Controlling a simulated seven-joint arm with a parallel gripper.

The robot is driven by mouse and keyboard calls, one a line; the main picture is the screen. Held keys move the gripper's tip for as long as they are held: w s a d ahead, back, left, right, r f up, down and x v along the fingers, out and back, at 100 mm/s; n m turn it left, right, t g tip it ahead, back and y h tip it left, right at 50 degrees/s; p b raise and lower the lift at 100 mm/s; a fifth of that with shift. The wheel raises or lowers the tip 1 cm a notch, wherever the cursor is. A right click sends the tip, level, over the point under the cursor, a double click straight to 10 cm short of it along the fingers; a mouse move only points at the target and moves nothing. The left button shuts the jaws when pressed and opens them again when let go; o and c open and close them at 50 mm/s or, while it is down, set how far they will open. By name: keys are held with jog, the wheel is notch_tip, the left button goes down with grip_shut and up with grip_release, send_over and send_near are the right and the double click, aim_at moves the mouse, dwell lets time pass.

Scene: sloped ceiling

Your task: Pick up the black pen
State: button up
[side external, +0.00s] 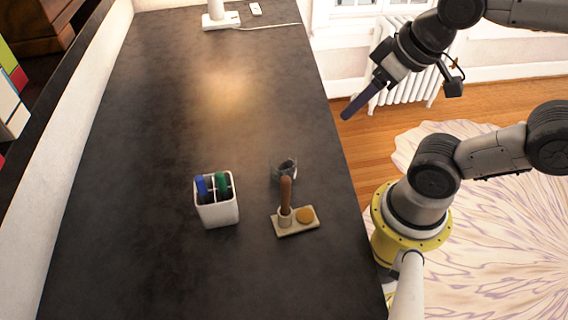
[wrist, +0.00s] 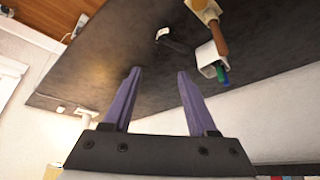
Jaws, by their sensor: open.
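A white divided pen cup (side external: 217,215) stands on the dark table (side external: 150,130) and holds a blue marker (side external: 202,188) and a green marker (side external: 221,183). Dark shapes show among them, but I cannot tell for sure whether one is the black pen. The cup also shows tilted in the wrist view (wrist: 207,56), near the top right. My gripper (side external: 346,114) is high by the table's right edge, well away from the cup. In the wrist view its two purple fingers (wrist: 158,73) are spread apart with nothing between them.
A small dark holder (side external: 284,172) stands right of the cup. In front of it, a tan stand (side external: 296,224) carries an upright brown-handled tool (side external: 286,195). A white lamp base (side external: 220,20) and cable are at the far end. The middle of the table is clear.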

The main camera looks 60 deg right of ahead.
jog(key=w+r+m, duration=0.1)
jog(key=w+m, duration=0.2)
jog(key=m, duration=0.1)
jog(key=m+g, duration=0.4)
jog(key=g, duration=0.2)
send_over(287, 169)
jog(key=f, duration=0.9)
jog(key=shift+w+d+f, duration=0.15)
jog(key=shift+w, duration=0.2)
notch_tip(287, 169, down, 8)
jog(key=shift+f, duration=0.1)
jog(key=shift+s+f, duration=0.2)
jog(key=shift+f, duration=1.15)
jog(key=shift+s+f, duration=0.2)
jog(key=shift+f, duration=1.1)
grip_shut()
